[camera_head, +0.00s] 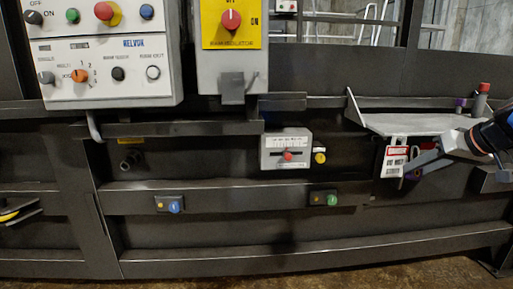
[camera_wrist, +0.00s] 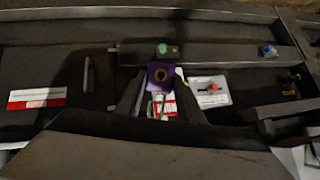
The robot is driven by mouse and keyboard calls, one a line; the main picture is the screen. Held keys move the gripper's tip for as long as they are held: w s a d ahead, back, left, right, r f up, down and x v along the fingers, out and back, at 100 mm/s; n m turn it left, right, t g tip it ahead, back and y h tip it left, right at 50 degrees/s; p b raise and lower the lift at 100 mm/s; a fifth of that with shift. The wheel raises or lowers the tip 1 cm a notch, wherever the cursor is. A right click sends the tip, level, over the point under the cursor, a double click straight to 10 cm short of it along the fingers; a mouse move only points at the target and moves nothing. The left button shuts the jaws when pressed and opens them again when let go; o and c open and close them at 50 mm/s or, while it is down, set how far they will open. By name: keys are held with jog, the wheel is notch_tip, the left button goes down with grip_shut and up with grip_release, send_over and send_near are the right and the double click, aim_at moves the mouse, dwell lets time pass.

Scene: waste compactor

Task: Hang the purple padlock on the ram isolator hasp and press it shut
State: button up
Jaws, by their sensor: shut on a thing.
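The purple padlock (camera_wrist: 160,74) shows in the wrist view between the fingertips of my gripper (camera_wrist: 160,88), which is shut on it. A brass-coloured ring shows on its face; I cannot tell whether its shackle is open. In the head view my gripper (camera_head: 412,164) is at the right, by the red-and-white danger tag (camera_head: 395,160) below the shelf; the padlock is not clear there. The ram isolator (camera_head: 232,45) is a grey box with a yellow plate and a red knob (camera_head: 231,20). Its grey hasp (camera_head: 233,90) is at the bottom, well left of my gripper.
A control panel (camera_head: 105,88) stands left of the isolator. A small grey box (camera_head: 286,150) with a red knob is below and right of it. Ledges and rails jut out along the dark machine front.

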jog(key=s+a+f+g, duration=0.1)
jog(key=s+a+f, duration=0.3)
jog(key=a+f, duration=0.1)
jog(key=shift+s+a+g, duration=0.35)
jog(key=shift+a+g, duration=0.05)
jog(key=shift+a, duration=0.5)
